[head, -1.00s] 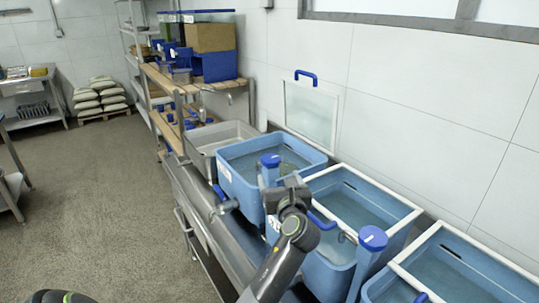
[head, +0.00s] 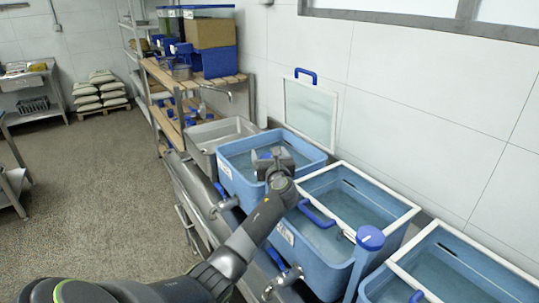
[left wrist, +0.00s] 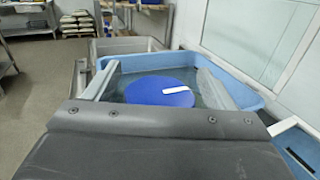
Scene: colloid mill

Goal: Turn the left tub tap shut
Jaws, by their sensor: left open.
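The left tub (head: 228,178) is light blue and holds water. The tap's round blue knob (left wrist: 145,92) has a white mark on top and shows large in the left wrist view. My left gripper (left wrist: 160,78) is open, with one finger on each side of the knob and visible gaps between them. In the head view my left gripper (head: 273,156) is over the left tub and largely hides the knob. I cannot tell how far down the fingers reach beside it. My right gripper is not in view.
A middle tub (head: 304,258) with a blue-topped post (head: 370,238) stands close to the right. A steel basin (head: 203,141) is beyond the left tub. Metal spouts (head: 224,206) stick out at the front. A clear lid (head: 310,110) leans on the wall.

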